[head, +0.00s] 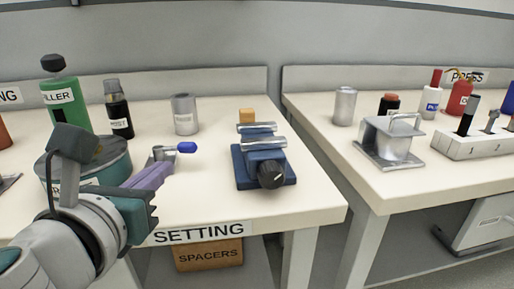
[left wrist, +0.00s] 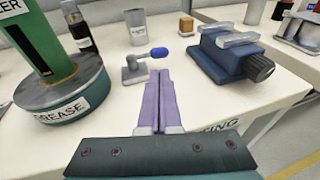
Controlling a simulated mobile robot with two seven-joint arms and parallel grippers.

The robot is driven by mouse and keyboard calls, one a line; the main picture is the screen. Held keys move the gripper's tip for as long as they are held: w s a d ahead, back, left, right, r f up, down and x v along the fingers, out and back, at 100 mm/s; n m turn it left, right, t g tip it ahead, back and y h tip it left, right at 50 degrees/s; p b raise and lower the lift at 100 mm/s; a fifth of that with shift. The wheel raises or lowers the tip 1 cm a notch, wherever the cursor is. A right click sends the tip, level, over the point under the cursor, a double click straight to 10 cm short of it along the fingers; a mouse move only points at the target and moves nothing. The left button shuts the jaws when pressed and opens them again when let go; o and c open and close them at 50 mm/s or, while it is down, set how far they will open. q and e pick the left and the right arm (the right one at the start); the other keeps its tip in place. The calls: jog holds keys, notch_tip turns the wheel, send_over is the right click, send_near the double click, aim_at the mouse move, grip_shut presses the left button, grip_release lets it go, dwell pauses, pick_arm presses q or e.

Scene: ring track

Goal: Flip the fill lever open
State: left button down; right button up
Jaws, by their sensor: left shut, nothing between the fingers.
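The fill lever has a small grey base (head: 158,157) and a blue knob (head: 187,147). It stands on the left table, and its arm lies close to level with the knob pointing right. In the left wrist view the lever's blue knob (left wrist: 158,53) and grey base (left wrist: 134,72) show just beyond my fingertips. My left gripper (head: 165,169) has purple fingers pressed together with nothing between them. In the left wrist view its fingertips (left wrist: 160,74) are near the lever, below the knob; I cannot tell if they touch it. My right gripper is not in view.
A teal GREASE tin (left wrist: 62,102) and a green filler bottle (head: 62,104) stand on the left. A dark MIST bottle (head: 119,112) and a metal cup (head: 185,115) stand behind. A blue vise (head: 262,160) is to the right. A gap separates the second table (head: 400,190).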

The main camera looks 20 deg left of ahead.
aim_at(186, 152)
pick_arm(q)
jog(key=b+x, duration=0.1)
jog(key=x, duration=0.7)
jog(key=shift+b, duration=0.35)
jog(key=shift+f, duration=0.1)
jog(key=shift+w+n+y, duration=0.3)
jog(key=shift+y, duration=0.1)
jog(key=shift+f+n+g+y, duration=0.25)
jog(key=shift+n+g+y, duration=0.05)
jog(key=shift+g, duration=0.1)
jog(key=shift+f, duration=0.1)
